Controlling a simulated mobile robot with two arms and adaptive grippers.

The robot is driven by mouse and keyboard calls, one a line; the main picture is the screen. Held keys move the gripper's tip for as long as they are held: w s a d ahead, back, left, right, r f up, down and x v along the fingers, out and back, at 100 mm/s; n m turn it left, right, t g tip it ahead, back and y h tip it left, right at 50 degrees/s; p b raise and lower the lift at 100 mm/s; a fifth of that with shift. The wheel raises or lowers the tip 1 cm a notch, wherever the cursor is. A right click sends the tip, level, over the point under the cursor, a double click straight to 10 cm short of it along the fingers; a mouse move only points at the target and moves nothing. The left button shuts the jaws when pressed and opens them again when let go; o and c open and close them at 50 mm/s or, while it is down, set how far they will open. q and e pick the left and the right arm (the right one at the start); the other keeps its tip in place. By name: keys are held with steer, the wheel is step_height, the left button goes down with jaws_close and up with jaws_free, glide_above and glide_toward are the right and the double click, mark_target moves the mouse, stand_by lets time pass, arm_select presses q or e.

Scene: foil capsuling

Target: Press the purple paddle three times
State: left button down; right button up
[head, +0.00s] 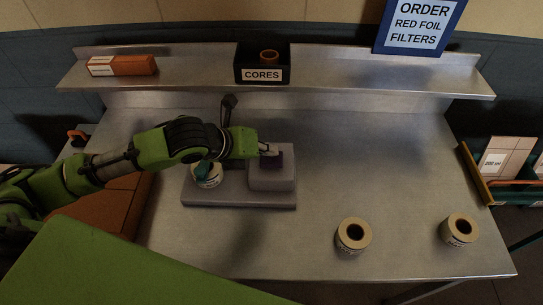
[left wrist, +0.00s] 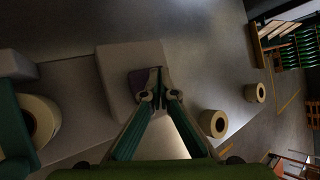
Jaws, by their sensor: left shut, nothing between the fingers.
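The purple paddle (head: 277,162) is a small dark purple piece on the light grey block of the grey machine (head: 240,198) on the steel table. My left gripper (head: 274,152) is shut and empty, with its fingertips right at the paddle and partly covering it. In the left wrist view the paddle (left wrist: 138,83) shows just left of the shut fingertips (left wrist: 159,80). I cannot tell whether they touch it or how far it is pressed. My right gripper is not in view.
A pale roll (head: 208,177) with teal on it sits on the machine's left side, under my left arm. Two tape rolls (head: 354,235) (head: 460,230) stand at the front right. A black CORES bin (head: 262,75) and an orange box (head: 122,66) are on the back shelf. The table's right middle is clear.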

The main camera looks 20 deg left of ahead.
mark_target(269, 159)
arm_select(q)
steer(key=shift+f+b, duration=0.35)
steer(key=shift+f, duration=0.7)
stand_by(1.0)
steer(key=shift+r+p, duration=1.3)
steer(key=shift+p, duration=0.05)
step_height(269, 159, up, 5)
steer(key=p, duration=0.5)
steer(key=shift+r+p, duration=0.1)
steer(key=shift+p, duration=0.2)
stand_by(1.2)
